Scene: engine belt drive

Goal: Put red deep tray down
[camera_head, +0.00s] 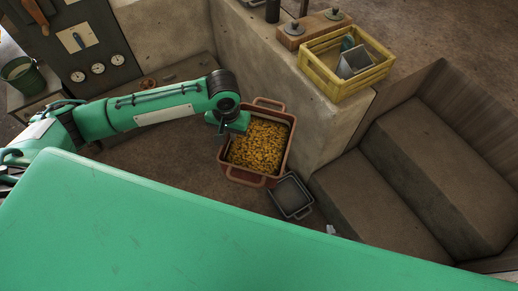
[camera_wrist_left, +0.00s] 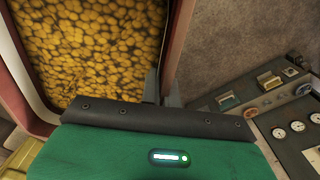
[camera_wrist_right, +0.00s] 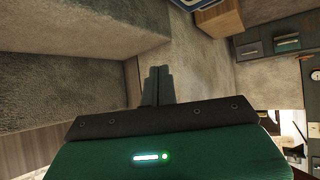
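The red deep tray (camera_head: 289,153) is full of yellow-brown pieces and appears upright beside the concrete block in the head view. I cannot tell whether its base touches the floor. Its wall also shows in the left wrist view (camera_wrist_left: 178,45). My left gripper (camera_head: 222,130) is at the tray's left side; in the left wrist view its fingers (camera_wrist_left: 162,88) stand on either side of the tray's wall and look shut on it. My right gripper's fingers (camera_wrist_right: 157,86) are together and empty in the right wrist view; I cannot make it out in the head view.
A small grey tray (camera_head: 300,211) lies close to the red tray's lower right corner. A concrete block (camera_head: 325,118) rises on the right, with a yellow crate (camera_head: 350,88) on top. Steps (camera_head: 400,185) are further right. Open floor (camera_head: 175,165) lies left of the tray.

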